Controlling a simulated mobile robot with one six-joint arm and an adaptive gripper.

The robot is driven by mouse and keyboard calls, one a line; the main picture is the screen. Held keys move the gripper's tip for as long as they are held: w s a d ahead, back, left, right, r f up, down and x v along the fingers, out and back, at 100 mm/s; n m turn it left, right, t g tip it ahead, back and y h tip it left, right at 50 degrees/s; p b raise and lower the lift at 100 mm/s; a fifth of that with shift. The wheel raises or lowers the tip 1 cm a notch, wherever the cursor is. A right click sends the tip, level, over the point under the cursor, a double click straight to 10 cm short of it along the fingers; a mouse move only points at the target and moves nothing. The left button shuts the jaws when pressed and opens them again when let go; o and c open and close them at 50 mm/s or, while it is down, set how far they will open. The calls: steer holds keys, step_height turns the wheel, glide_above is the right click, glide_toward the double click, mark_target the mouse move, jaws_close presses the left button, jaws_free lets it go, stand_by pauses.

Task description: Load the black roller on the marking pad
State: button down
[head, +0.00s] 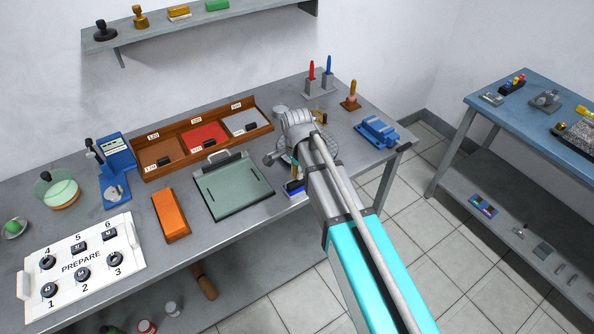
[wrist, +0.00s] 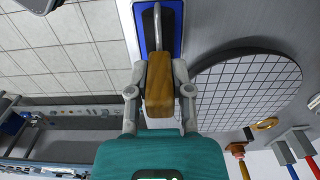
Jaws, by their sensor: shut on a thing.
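My gripper (wrist: 160,88) is shut on a wooden block-shaped handle (wrist: 160,85), with one finger on each side. A grey metal rod runs from the handle over a blue pad with a pale border (wrist: 142,30). The pad lies on the bench near its front edge and also shows in the head view (head: 294,188), partly behind my arm. I take the pad for the marking pad and the handle for the roller's. I cannot tell whether the tool touches the pad. In the head view my arm hides most of the grasp.
A round gridded plate (wrist: 240,88) lies close beside the gripper. A green board (head: 232,188), an orange block (head: 170,216) and a wooden tray with compartments (head: 148,172) stand to the left. Pen stands (head: 318,92) and a blue item (head: 376,131) stand to the right.

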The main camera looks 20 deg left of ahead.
steer(key=shift+r+p, duration=3.5)
steer(key=shift+f, duration=0.15)
step_height(320, 180, down, 6)
steer(key=b, duration=0.6)
steer(key=shift+f+b, duration=0.4)
steer(key=shift+b, duration=0.15)
steer(key=shift+r, duration=0.15)
stand_by(0.7)
steer(key=shift+r+p, duration=3.4)
steer(key=shift+p, duration=0.15)
